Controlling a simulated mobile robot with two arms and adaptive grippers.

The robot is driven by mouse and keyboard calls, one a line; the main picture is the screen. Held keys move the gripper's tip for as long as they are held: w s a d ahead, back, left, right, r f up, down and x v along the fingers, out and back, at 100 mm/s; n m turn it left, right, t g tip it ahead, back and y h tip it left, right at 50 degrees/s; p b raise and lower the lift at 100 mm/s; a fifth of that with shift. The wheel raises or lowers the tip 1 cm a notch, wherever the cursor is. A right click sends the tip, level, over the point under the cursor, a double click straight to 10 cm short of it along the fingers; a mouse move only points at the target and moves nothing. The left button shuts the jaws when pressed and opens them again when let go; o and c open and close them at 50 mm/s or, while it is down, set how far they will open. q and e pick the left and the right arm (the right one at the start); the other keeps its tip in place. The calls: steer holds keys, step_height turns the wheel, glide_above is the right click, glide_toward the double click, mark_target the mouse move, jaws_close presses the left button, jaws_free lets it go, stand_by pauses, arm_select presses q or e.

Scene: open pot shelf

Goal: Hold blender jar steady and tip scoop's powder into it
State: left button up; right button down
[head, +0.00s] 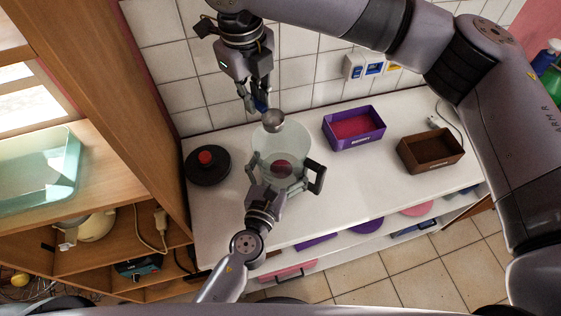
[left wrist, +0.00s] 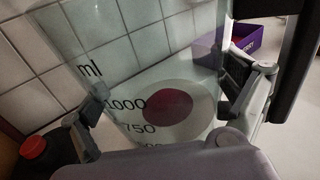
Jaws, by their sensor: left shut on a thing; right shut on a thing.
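The clear blender jar (head: 265,141) stands upright on the white counter, its black handle (head: 317,178) at the right. In the left wrist view the jar (left wrist: 140,60) fills the middle, with ml marks and a dark red round patch (left wrist: 168,107) low inside. My left gripper (head: 277,172) is shut around the jar's near side. My right gripper (head: 259,106) is shut on the scoop's blue handle, above the jar's far rim. The scoop's metal bowl (head: 272,120) is over the jar's mouth. I cannot tell whether powder is in the bowl.
A black lid with a red knob (head: 207,160) lies left of the jar. A purple box (head: 370,138) of red powder and a brown box (head: 430,160) stand to the right. Wall sockets (head: 365,66) are behind. The counter between jar and boxes is clear.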

steer(key=shift+r+g+y, duration=0.1)
steer(key=shift+g+y, duration=0.2)
steer(key=shift+g, duration=0.1)
arm_select(q)
steer(key=o, duration=1.4)
steer(key=shift+o, duration=0.2)
steer(key=v, duration=1.2)
